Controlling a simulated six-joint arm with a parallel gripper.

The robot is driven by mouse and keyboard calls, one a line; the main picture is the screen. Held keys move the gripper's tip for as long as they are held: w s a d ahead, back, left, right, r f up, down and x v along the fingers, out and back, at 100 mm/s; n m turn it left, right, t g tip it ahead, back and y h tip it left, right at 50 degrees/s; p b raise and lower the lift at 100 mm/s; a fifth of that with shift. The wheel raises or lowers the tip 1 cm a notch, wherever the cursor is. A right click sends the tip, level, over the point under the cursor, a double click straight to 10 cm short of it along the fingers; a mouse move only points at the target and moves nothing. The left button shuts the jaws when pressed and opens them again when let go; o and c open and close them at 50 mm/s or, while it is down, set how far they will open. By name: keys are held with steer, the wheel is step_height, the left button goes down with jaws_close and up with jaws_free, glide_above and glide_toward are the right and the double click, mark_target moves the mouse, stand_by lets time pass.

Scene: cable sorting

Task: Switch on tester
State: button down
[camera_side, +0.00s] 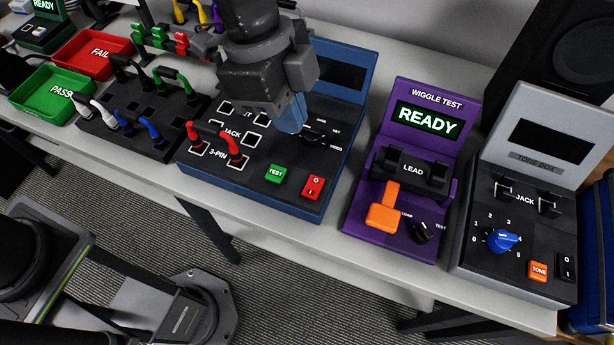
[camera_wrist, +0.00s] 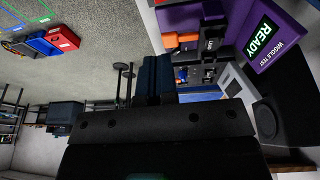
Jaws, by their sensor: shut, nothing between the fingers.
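The blue tester (camera_side: 275,205) stands on the bench in the side view. The visible part of its screen (camera_side: 345,68) is dark. Its red O/I rocker switch (camera_side: 313,187) sits at the front right corner, beside the green TEST button (camera_side: 276,174). A red cable (camera_side: 214,136) bridges its 3-PIN sockets. My gripper (camera_side: 291,118) is shut and empty, pointing down over the panel next to the black selector knob (camera_side: 313,134), behind the rocker. I cannot tell if it touches the panel. The shut fingers also show in the wrist view (camera_wrist: 157,80).
The purple wiggle tester (camera_side: 365,225) reads READY and has an orange lever (camera_side: 385,212). The grey tone box (camera_side: 530,290) with a blue knob (camera_side: 502,240) stands at right. A cable rack (camera_side: 150,110), green PASS tray (camera_side: 28,106) and red FAIL tray (camera_side: 70,62) are left.

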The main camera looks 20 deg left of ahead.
steer(key=shift+f, duration=0.1)
glide_toward(310, 195)
steer(key=x, duration=0.5)
steer(key=shift+d+f, duration=0.15)
steer(key=shift+d, duration=0.25)
steer(key=shift+f, duration=0.75)
steer(key=shift+s+f, duration=0.25)
steer(key=shift+f, duration=0.2)
steer(key=shift+w, duration=0.15)
